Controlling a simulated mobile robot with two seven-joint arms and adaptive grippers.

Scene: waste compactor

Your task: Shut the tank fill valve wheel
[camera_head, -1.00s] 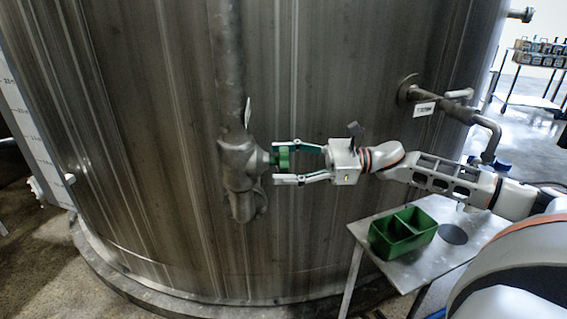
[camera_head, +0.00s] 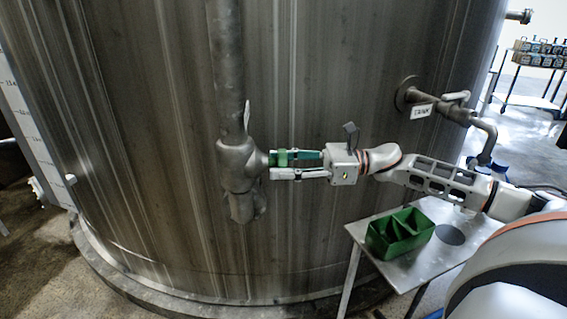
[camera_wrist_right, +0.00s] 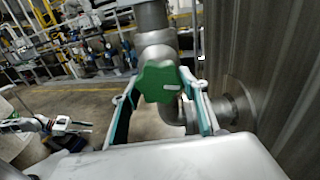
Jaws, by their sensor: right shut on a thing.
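The green valve wheel (camera_head: 281,158) sits on the right side of the grey valve body (camera_head: 240,165), on the vertical pipe in front of the tank. My right gripper (camera_head: 282,164) comes in from the right and is shut on the wheel, one finger above and one below in the head view. In the right wrist view the green wheel (camera_wrist_right: 159,82) shows between the two fingers (camera_wrist_right: 163,100), with a pale mark on its face. The fingers partly hide the wheel in the head view.
A metal side table (camera_head: 406,276) with a green divided bin (camera_head: 400,234) stands below my right arm. A labelled drain pipe (camera_head: 455,113) juts from the tank at the right. The tank wall (camera_head: 150,150) is close behind the valve. A cart (camera_head: 535,80) stands far right.

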